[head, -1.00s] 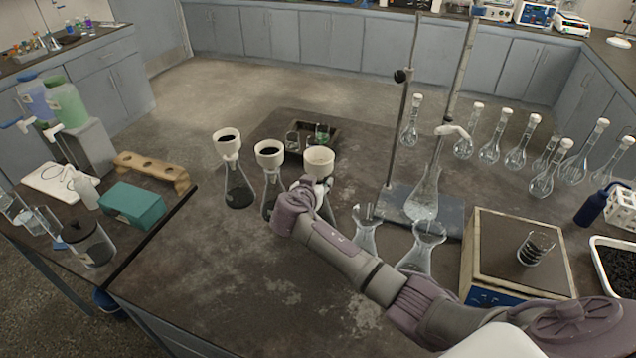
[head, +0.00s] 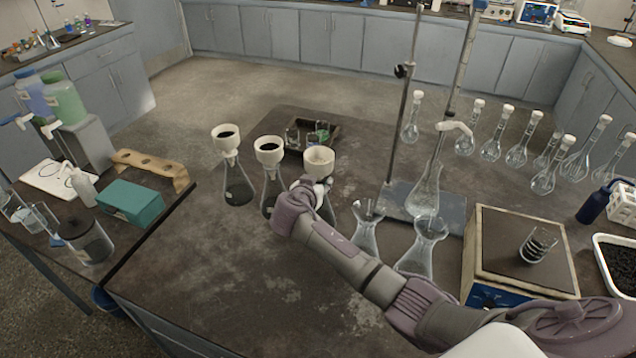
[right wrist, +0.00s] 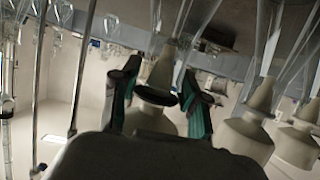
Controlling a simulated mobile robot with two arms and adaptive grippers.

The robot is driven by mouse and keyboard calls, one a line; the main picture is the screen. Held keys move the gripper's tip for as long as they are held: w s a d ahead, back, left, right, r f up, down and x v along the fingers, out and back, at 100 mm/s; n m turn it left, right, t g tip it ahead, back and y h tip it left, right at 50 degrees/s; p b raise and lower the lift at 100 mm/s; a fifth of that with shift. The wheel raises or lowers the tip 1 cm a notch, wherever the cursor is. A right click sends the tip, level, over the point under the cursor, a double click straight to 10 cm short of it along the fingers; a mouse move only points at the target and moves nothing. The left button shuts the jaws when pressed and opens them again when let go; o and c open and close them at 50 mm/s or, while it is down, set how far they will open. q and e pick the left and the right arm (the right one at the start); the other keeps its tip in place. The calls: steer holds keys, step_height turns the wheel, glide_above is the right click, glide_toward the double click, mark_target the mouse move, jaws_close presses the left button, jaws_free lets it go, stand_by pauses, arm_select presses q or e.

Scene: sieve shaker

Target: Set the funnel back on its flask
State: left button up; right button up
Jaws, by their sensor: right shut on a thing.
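My right gripper (head: 318,184) is shut on a white funnel (head: 318,160), just below its wide cup. The funnel is upright, with its cup open to the top. In the right wrist view, which looks upside down, the green-edged fingers (right wrist: 162,100) stand on both sides of the funnel (right wrist: 150,122). Its flask (head: 327,211) stands directly beneath, mostly hidden by my gripper and arm. The funnel's lower end is hidden in the head view, so I cannot tell whether it is seated in the flask's neck. My left gripper is out of view.
Two flasks with white funnels (head: 226,138) (head: 268,150) stand close to the left. A tray with glassware (head: 333,131) lies behind. Right are two empty glass vessels (head: 365,235) (head: 421,250) and a stand (head: 402,130). The bench front left is clear.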

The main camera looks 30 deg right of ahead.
steer(key=shift+f+b, duration=0.35)
steer(key=shift+b, duration=0.35)
stand_by(1.6)
steer(key=o, duration=1.3)
steer(key=shift+p+v, duration=0.95)
steer(key=shift+v, duration=0.6)
steer(key=shift+p+v, duration=1.1)
steer(key=shift+v, duration=1.4)
